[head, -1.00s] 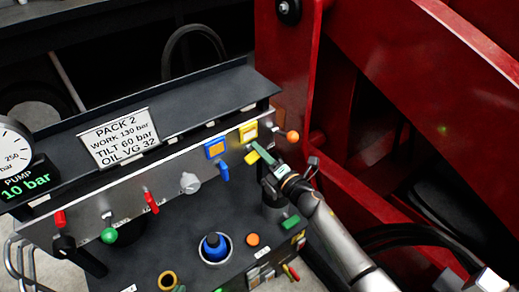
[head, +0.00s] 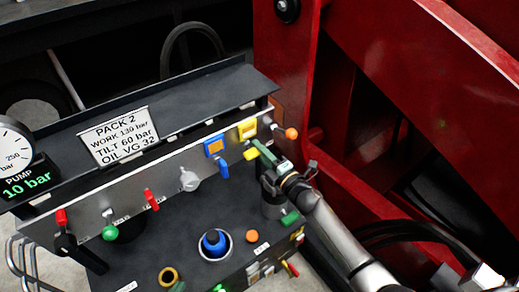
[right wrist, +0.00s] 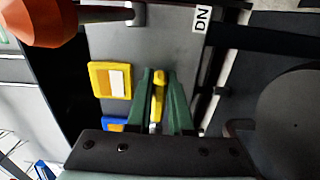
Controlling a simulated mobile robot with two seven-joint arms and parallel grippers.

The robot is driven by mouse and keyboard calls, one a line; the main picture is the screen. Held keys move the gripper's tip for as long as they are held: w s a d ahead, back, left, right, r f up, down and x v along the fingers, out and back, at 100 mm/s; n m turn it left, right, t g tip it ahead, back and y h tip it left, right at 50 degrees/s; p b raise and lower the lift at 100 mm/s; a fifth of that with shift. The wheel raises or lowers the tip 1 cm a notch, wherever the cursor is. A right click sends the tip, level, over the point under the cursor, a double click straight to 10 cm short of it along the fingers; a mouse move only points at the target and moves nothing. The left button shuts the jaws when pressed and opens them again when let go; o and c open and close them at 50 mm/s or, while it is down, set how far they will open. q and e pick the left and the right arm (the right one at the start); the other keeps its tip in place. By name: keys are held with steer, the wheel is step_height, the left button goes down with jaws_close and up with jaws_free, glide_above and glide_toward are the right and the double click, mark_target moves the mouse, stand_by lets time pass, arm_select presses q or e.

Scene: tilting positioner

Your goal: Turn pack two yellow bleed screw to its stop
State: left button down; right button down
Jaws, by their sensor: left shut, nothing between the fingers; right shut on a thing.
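The yellow bleed screw (head: 251,154) sticks out of the upright panel, below a yellow square plate (head: 247,129), at the right end of the Pack 2 unit. My right gripper (head: 262,150) reaches it from the lower right. In the right wrist view the green fingers (right wrist: 160,78) are shut on the yellow screw (right wrist: 157,96), one on each side. The fingers hide part of the screw, and its stop cannot be made out. My left gripper is not in view.
A blue valve (head: 222,168) with a blue plate (head: 214,146) sits just left of the yellow screw. An orange ball knob (head: 291,133) is close on the right. Red levers (head: 151,199) are further left. A red steel frame (head: 345,50) stands behind.

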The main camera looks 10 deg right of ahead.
steer(key=c, duration=0.8)
jaws_free()
steer(key=shift+s, duration=0.1)
steer(key=p+v, duration=0.1)
steer(key=v, duration=1.1)
steer(key=shift+s+d+p, duration=0.15)
steer(key=shift+p, duration=0.15)
